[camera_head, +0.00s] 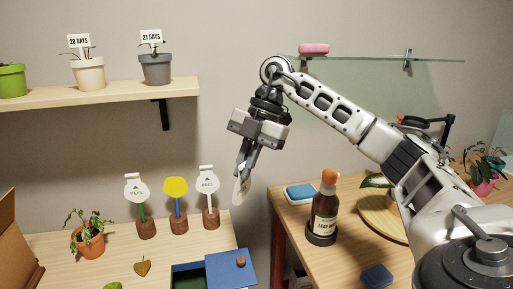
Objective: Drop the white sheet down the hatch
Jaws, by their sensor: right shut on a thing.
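My right gripper (244,168) comes in from the right and points downward, shut on a small white sheet (241,190). The sheet hangs below the fingertips in the air, in front of the wall, with its upper part hidden by the fingers. Below it, at the bottom edge of the view, is a blue box (233,269) with a brown knob on its top. A dark green opening (187,279) shows at its left side and seems to be the hatch; the frame cuts it off. The sheet is above the box and apart from it. My left gripper is not in view.
Three markers on wooden stands, two labelled PEEL and one yellow (176,187), stand left of the gripper. A wilting potted plant (89,240) and a leaf (143,267) are on the left table. A brown bottle (325,207) stands on the right table. A shelf (110,95) is above.

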